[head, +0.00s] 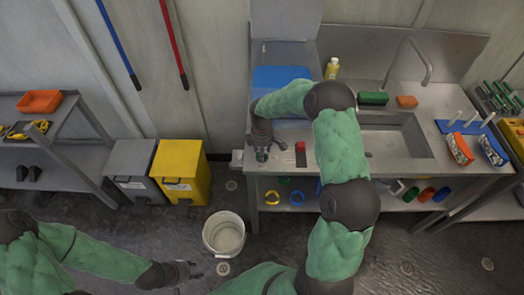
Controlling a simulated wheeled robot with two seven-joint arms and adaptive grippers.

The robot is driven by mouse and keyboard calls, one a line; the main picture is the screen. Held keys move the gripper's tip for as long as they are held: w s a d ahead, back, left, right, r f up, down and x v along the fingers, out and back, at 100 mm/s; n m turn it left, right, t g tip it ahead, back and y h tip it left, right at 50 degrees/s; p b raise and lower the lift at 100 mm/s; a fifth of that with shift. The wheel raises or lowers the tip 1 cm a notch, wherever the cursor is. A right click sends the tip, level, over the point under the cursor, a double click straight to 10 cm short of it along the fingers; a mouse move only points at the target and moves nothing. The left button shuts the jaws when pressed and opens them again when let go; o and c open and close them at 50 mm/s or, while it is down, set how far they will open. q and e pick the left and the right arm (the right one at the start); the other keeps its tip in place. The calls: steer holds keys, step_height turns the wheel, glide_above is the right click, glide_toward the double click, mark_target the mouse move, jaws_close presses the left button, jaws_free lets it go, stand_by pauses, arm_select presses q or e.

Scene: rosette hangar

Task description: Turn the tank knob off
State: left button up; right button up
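I cannot clearly make out a tank or its knob in the head view. My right gripper (262,153) points down at the left end of the steel sink counter (285,170), near its front edge. Whatever is directly beneath its fingers is mostly hidden, and I cannot tell whether they are apart or closed on something. A small grey part (237,158) sticks out at the counter's left edge, beside that gripper. My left gripper (195,270) is low over the floor at the bottom, left of the white bucket; its fingers look apart with nothing between them.
A white bucket (224,235) stands on the floor before the counter. Yellow (182,170) and grey (130,168) bins stand to its left. A red item (300,147) lies right of my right gripper. A blue board (280,78), yellow bottle (332,69) and tap (420,60) are behind.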

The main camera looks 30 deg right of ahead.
jaws_close()
steer(key=m+b, duration=0.1)
steer(key=m, duration=0.3)
steer(key=shift+d, duration=0.1)
steer(key=m+b, duration=0.2)
steer(key=m, duration=0.2)
steer(key=shift+m, duration=0.3)
steer(key=m+b, duration=0.1)
steer(key=m, duration=0.3)
steer(key=shift+s, duration=0.15)
steer(key=m+b, duration=0.1)
steer(key=m, duration=0.4)
steer(key=shift+s, duration=0.1)
steer(key=shift+r+m, duration=0.1)
steer(key=shift+m, duration=0.2)
